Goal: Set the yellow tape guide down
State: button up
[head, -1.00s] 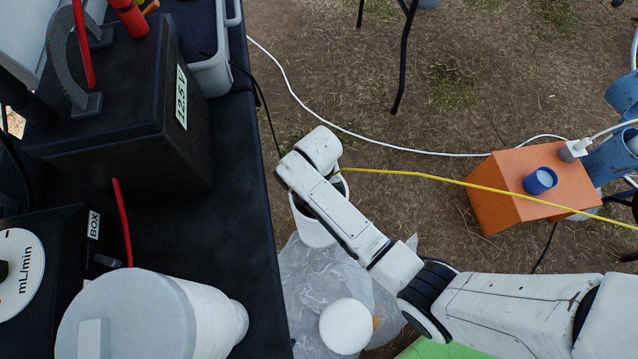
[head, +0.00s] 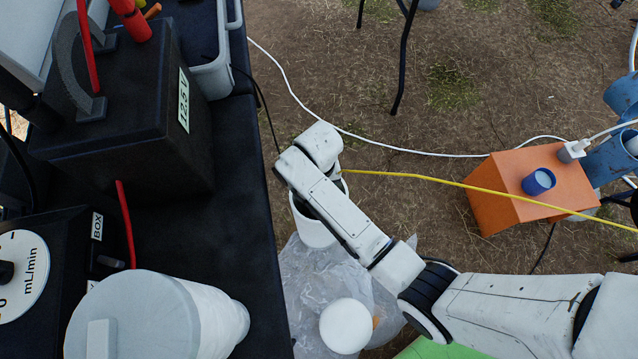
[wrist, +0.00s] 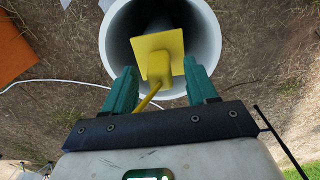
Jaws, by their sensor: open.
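The yellow tape guide (wrist: 158,58) shows in the wrist view as a flat square plate with a stem. It sits in front of the mouth of a pale, open-topped pipe (wrist: 211,45); I cannot tell whether it rests on the rim. My gripper (wrist: 162,88) is open, with its green fingers on either side of the guide's lower part and gaps visible. In the head view, my arm hides the guide and the gripper; a yellow tape (head: 430,177) runs from there to the right. The white pipe (head: 312,228) shows partly below my arm.
A black table (head: 245,200) with a black box (head: 110,120) stands at the left. An orange box (head: 500,205) with a blue cap is at the right. A white cable (head: 330,120) crosses the ground. A clear plastic sheet (head: 305,285) lies around the pipe.

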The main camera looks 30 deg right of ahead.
notch_tip(320, 180, up, 10)
jog(key=shift+f+p, duration=0.2)
jog(key=shift+p, duration=0.85)
jog(key=shift+s, duration=0.1)
jog(key=s+d+r+n, duration=0.2)
jog(key=s+d, duration=0.2)
jog(key=s, duration=0.6)
jog(key=s+d+r+n+t, duration=0.1)
jog(key=s+d+r+n, duration=0.1)
jog(key=s, duration=0.7)
jog(key=shift+s+d, duration=0.35)
jog(key=shift+d, duration=0.55)
